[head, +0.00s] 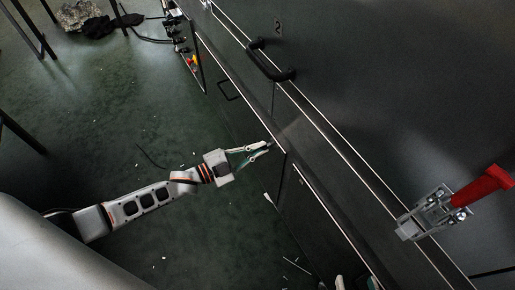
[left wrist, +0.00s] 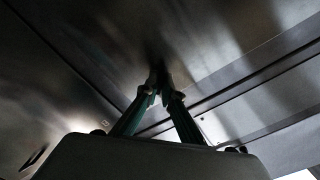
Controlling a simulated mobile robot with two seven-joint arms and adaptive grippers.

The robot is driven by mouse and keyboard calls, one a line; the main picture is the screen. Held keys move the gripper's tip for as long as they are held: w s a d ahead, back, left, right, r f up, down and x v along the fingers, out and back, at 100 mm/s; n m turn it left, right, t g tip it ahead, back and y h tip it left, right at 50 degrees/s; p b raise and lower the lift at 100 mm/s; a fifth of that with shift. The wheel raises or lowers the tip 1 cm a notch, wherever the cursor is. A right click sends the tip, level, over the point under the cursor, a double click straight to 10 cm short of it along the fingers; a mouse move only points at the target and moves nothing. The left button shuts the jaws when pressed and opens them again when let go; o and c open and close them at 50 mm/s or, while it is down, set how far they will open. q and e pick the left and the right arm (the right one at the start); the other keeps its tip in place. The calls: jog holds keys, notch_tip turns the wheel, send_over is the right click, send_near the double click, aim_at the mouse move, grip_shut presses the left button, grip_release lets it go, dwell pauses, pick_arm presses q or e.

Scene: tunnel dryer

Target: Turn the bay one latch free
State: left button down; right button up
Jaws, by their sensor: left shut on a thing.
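My left gripper (head: 268,145) is at the upper edge of the dark cabinet's side, in the middle of the head view. Its fingers are closed on a small dark part there, which I take to be the bay one latch; the fingertips mostly hide it. In the left wrist view the fingers (left wrist: 161,88) meet at the dark metal panel, and the latch's angle cannot be made out. My right gripper (head: 356,283) shows only as two pale tips standing apart at the bottom edge of the head view.
A metal clamp with a red handle (head: 483,188) sits on the cabinet top (head: 400,90) at the right. A black bar handle (head: 268,66) is on the cabinet further back. Green floor (head: 100,130) is mostly clear on the left. Dark frame legs stand at the far left.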

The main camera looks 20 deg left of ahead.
pick_arm(q)
jog(key=shift+n+p, duration=0.7)
jog(key=shift+n, duration=3.9)
pick_arm(e)
jog(key=shift+s+d+f, duration=0.4)
jog(key=shift+d+f, duration=0.15)
jog(key=shift+d, duration=0.1)
jog(key=shift+h, duration=0.3)
pick_arm(q)
jog(key=c, duration=2.2)
grip_release()
pick_arm(e)
jog(key=shift+s, duration=0.1)
pick_arm(q)
jog(key=v, duration=1.2)
jog(key=shift+a, duration=0.1)
